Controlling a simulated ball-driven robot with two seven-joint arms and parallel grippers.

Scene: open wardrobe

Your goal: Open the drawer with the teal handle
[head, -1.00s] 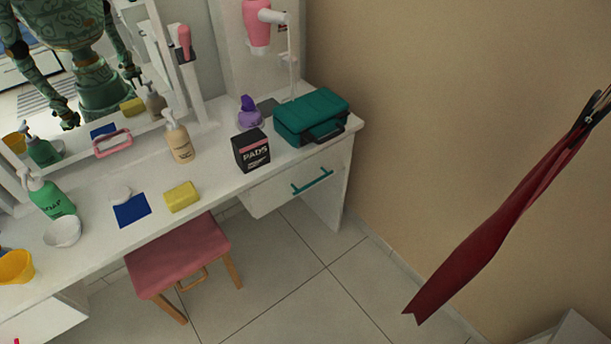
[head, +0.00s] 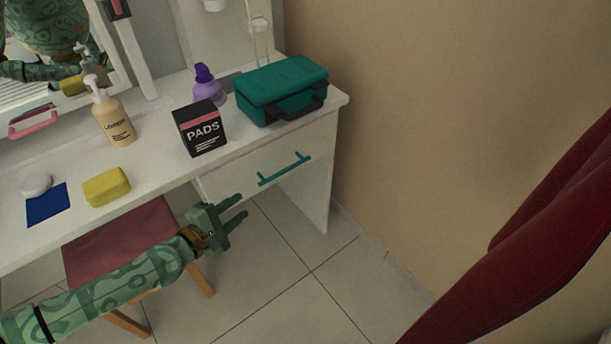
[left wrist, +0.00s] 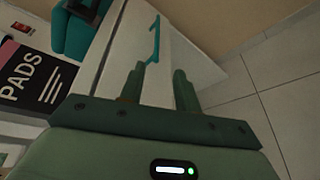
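The white drawer (head: 235,184) sits under the right end of the white vanity top and looks shut. Its teal bar handle (head: 285,169) runs across the drawer front. My left gripper (head: 241,210) is open and empty, in front of the drawer, lower than the handle and to its left in the head view. In the left wrist view the teal handle (left wrist: 154,40) shows beyond the two spread fingers (left wrist: 158,82), apart from them. My right gripper is not in view.
On the vanity top stand a teal case (head: 282,88), a black PADS box (head: 199,130), a purple bottle (head: 207,84), a lotion bottle (head: 113,118) and a yellow sponge (head: 106,187). A pink stool (head: 120,235) is below. Red cloth (head: 520,240) hangs at right.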

